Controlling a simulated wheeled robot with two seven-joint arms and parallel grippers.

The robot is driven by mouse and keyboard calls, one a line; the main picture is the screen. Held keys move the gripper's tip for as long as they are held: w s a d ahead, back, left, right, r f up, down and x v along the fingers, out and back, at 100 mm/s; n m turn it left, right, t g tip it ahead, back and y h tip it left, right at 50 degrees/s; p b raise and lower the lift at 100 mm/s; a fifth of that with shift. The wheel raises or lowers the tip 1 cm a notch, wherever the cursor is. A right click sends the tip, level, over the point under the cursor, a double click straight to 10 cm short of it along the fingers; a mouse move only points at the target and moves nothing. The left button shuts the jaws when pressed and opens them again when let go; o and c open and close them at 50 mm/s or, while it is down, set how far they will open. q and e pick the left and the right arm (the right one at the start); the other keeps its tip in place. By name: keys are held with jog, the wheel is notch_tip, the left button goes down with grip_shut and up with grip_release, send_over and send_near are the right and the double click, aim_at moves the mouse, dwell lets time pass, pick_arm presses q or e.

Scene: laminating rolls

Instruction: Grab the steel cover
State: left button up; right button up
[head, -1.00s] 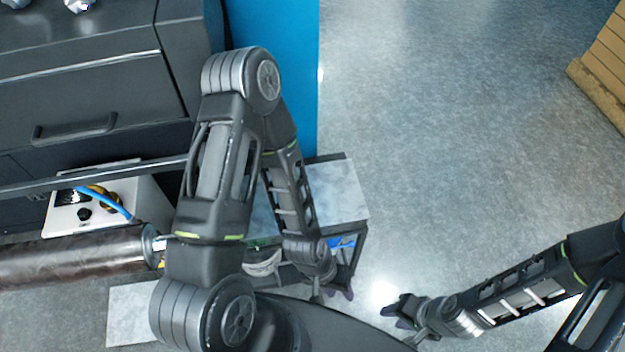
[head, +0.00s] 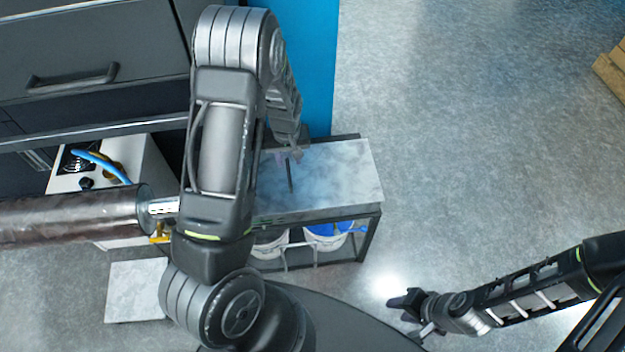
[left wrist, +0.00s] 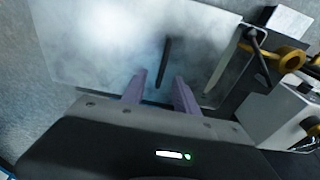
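The steel cover looks like the smoky grey-blue plate (head: 345,180) on top of a low dark stand; it also shows in the left wrist view (left wrist: 100,45). A thin dark bar (left wrist: 166,52), which looks like its handle, stands out from the plate. My left gripper (head: 288,150) is over the plate. In the left wrist view its two purple fingers (left wrist: 159,80) are apart, with the near end of the bar between them in the picture. I cannot tell whether they touch it. My right gripper (head: 406,303) is over the floor at lower right; its finger gap is unclear.
Buckets (head: 328,235) sit under the plate in the stand. A dark roll (head: 75,217) lies at left, near a white box (head: 135,180) with a blue hose. A dark drawer cabinet (head: 90,45) and a blue panel (head: 308,60) stand behind.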

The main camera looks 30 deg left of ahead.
aim_at(288, 170)
pick_arm(q)
jog(key=shift+a+r, duration=0.1)
jog(key=shift+w+f, duration=0.1)
jog(key=shift+f, duration=1.2)
jog(key=shift+f, duration=0.1)
jog(key=f, duration=0.3)
jog(key=f+p, duration=0.1)
jog(key=shift+a+f, duration=0.2)
jog(key=shift+a, duration=0.1)
jog(key=shift+f, duration=0.3)
jog(key=shift+f+b, duration=0.2)
jog(key=shift+b, duration=0.1)
jog(key=shift+c, duration=0.2)
grip_shut()
